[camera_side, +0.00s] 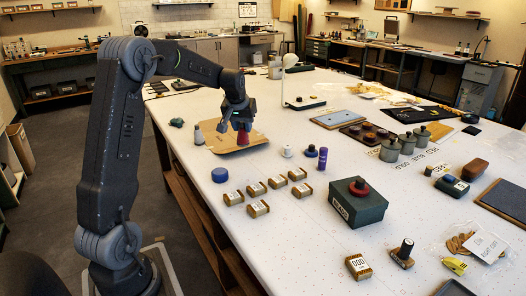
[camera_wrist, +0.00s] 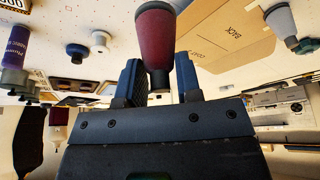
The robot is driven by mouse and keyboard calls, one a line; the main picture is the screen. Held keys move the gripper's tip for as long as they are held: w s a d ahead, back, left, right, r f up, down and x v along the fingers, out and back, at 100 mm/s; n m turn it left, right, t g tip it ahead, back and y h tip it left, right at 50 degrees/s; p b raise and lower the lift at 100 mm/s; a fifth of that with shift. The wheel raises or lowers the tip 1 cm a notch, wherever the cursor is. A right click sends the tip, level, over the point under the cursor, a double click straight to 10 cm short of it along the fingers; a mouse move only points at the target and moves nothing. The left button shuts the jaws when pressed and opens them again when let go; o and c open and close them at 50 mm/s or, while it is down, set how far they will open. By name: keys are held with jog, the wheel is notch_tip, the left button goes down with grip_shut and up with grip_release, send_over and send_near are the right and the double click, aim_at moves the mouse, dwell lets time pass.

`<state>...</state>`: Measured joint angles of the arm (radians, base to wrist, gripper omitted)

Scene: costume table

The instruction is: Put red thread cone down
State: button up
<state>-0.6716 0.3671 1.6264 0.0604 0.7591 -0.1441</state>
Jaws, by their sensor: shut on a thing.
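The red thread cone (camera_side: 243,137) is upright with its wide base down, at the right part of a brown cardboard pattern piece (camera_side: 222,146). My gripper (camera_side: 242,121) points down over it and is shut on its dark narrow top. In the wrist view the cone (camera_wrist: 155,35) stands between the two fingers of my gripper (camera_wrist: 158,68). Whether its base touches the cardboard or hangs just above it, I cannot tell.
A grey cone (camera_side: 197,136) stands at the cardboard's left edge. In front are a blue lid (camera_side: 220,175), several small labelled boxes (camera_side: 258,208) and a purple bottle (camera_side: 322,158). A white lamp (camera_side: 288,75) stands behind. Bare cardboard lies left of the red cone.

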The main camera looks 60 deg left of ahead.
jog(key=shift+w+d+f, duration=0.55)
jog(key=shift+w+f, duration=0.4)
jog(key=shift+f, duration=0.35)
jog(key=shift+w+d+f, duration=0.6)
jog(key=shift+w+f, duration=0.3)
jog(key=shift+f, duration=0.45)
jog(key=shift+w+d+f, duration=0.55)
jog(key=shift+w+f, duration=0.4)
jog(key=shift+f, duration=0.35)
jog(key=shift+f, duration=0.15)
jog(key=o, duration=0.9)
jog(key=shift+o, duration=0.2)
